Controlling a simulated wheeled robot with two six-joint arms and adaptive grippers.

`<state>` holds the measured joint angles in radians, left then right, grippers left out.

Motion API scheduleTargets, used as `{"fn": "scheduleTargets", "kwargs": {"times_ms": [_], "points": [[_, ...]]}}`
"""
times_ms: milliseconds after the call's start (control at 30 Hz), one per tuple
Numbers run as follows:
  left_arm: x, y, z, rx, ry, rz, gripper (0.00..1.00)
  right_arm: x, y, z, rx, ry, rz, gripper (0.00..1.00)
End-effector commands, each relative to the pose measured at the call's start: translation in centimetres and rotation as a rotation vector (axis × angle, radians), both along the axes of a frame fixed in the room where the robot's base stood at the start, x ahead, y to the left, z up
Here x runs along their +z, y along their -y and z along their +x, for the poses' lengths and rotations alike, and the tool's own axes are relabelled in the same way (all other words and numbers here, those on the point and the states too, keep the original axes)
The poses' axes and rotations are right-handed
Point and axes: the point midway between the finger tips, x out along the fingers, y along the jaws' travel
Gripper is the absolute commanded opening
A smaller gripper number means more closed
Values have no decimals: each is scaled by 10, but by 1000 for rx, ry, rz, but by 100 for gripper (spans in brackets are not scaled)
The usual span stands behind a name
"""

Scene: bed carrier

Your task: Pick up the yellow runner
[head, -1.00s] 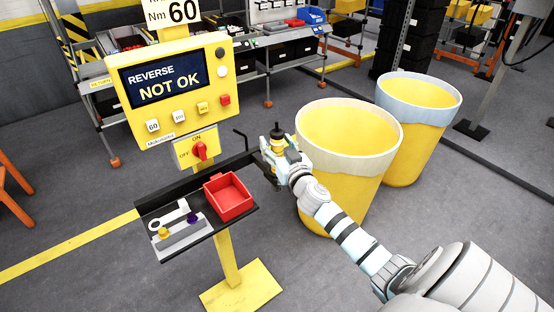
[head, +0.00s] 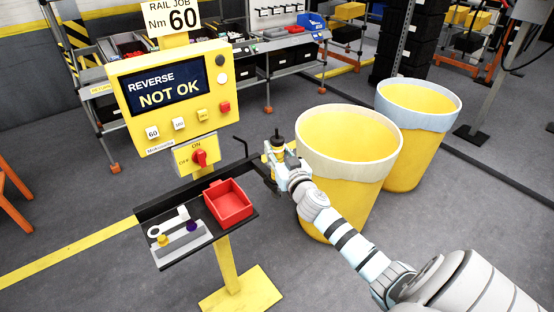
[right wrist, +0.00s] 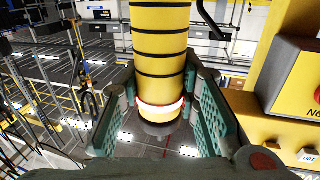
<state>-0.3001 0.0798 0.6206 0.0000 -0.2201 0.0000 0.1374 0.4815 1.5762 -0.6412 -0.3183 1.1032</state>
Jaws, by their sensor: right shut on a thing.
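The yellow runner (head: 277,151) is an upright cylinder with a dark top, beside the yellow console and left of the nearer bin. My right gripper (head: 274,170) is shut around it. In the right wrist view, the runner (right wrist: 161,55) shows a yellow body with black bands, a glowing ring and a grey end between the green finger pads. Part of it is hidden by the fingers in the head view. My left gripper is not in view.
The yellow console (head: 190,125) reads "REVERSE NOT OK". Its shelf (head: 205,238) carries a red tray (head: 229,204) and small parts. Two yellow bins (head: 345,195) (head: 405,165) stand right and behind. A workbench (head: 262,48) is at the back. Open floor lies at left.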

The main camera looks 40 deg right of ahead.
Motion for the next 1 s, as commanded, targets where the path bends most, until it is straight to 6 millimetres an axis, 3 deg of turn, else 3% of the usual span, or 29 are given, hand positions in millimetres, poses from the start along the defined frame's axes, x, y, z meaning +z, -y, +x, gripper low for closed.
{"fn": "scheduleTargets", "kwargs": {"times_ms": [267, 533, 800, 1000], "points": [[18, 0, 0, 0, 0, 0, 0, 32, 0, 0, 1, 5, -4, 0], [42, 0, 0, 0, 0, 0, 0, 99, 0, 0, 3, 7, -5, 0], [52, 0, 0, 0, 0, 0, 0, 173, 0, 0, 2, 7, -4, 0], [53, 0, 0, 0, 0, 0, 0, 199, 0, 0, 1, 5, -2, 0]]}}
